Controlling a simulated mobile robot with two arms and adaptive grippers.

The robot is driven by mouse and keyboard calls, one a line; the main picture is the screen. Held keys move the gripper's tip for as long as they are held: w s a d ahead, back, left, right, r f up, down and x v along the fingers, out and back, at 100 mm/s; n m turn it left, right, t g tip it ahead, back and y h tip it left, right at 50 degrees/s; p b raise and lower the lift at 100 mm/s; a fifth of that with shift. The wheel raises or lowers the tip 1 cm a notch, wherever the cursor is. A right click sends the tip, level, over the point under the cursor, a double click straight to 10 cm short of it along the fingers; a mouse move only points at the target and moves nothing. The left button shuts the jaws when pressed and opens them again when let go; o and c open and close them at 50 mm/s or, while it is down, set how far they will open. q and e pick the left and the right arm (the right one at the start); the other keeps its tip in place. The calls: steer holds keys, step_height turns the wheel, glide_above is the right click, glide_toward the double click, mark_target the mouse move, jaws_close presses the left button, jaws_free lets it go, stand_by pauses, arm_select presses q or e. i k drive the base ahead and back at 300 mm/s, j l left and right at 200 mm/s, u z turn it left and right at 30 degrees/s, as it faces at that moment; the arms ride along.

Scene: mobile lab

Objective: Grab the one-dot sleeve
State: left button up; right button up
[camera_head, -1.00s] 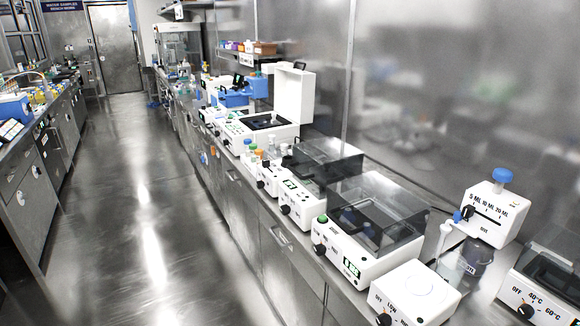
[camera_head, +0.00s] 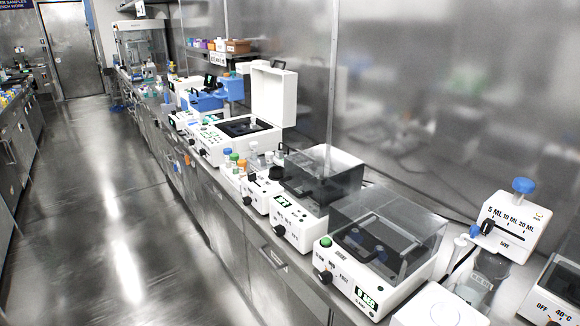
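I cannot make out a sleeve with one dot anywhere in the head view; the small items on the bench are too small to read for dots. Neither of my grippers shows in this view. Small bottles with blue, green and orange caps (camera_head: 234,160) stand on the right bench, in front of the white machine with its lid raised (camera_head: 273,95).
The right bench carries a clear-lidded machine with a green button (camera_head: 345,285), a smoky-lidded machine (camera_head: 300,222), a blue device (camera_head: 207,101) and a blue-knobbed dispenser (camera_head: 515,222). A shelf holds small coloured boxes (camera_head: 237,46). The aisle floor (camera_head: 100,200) is clear.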

mark_target(261, 161)
steer(key=i+j+z, duration=0.2)
steer(key=z, duration=0.25)
steer(key=i+j+z, duration=0.1)
steer(key=j+z, duration=0.8)
steer(key=i+l, duration=0.05)
